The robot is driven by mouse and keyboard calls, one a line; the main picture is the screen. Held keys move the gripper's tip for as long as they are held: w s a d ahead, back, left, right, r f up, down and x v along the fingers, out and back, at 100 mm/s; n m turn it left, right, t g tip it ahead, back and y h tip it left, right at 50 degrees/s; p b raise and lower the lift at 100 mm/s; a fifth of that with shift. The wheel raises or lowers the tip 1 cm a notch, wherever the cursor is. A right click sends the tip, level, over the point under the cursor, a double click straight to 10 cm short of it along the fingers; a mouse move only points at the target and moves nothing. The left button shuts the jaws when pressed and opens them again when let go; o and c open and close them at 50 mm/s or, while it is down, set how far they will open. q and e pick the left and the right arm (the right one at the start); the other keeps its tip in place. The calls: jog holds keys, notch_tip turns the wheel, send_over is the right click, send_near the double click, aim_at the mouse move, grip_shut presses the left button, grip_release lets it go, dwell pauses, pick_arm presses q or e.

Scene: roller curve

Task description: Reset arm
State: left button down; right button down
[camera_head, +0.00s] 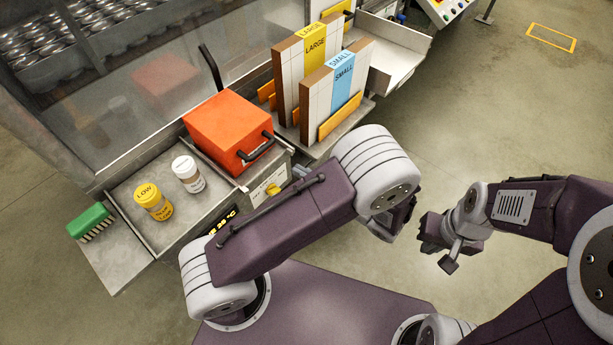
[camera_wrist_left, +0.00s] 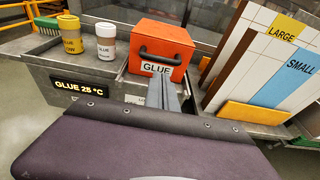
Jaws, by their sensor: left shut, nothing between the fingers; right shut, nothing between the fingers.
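My left gripper (camera_wrist_left: 164,93) shows in the left wrist view as two grey fingers shut together with nothing between them. They point toward the orange glue box. In the head view its fingertips (camera_head: 301,172) show just past my left arm's purple link, which hides the rest. My right gripper (camera_head: 448,264) is at the right in the head view, over open floor, shut and empty. It touches nothing that I can see.
The orange glue box (camera_head: 229,130) with black handles stands on the metal bench (camera_head: 136,211). A yellow jar (camera_head: 152,202), a white jar (camera_head: 187,174) and a green brush (camera_head: 88,219) are left of it. LARGE (camera_head: 306,72) and SMALL (camera_head: 335,85) panels stand right.

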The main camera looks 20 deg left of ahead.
pick_arm(q)
jog(key=a+r+n+g, duration=0.3)
jog(key=a+r+n, duration=0.1)
jog(key=a, duration=0.1)
jog(key=s+a+n+g+h, duration=0.4)
jog(key=s+a+n+g, duration=0.25)
jog(key=s+a, duration=0.2)
jog(key=s+d+f+n+h, duration=0.4)
jog(key=s+d+n+h, duration=0.15)
jog(key=n+h, duration=0.2)
jog(key=w+d+f+n+t+h, duration=0.2)
jog(key=w+d+n+t+h, duration=0.1)
jog(key=w+d+n+t, duration=0.1)
jog(key=shift+w+d+n+t, duration=0.35)
jog(key=shift+w+d+n, duration=0.2)
jog(key=shift+d, duration=0.45)
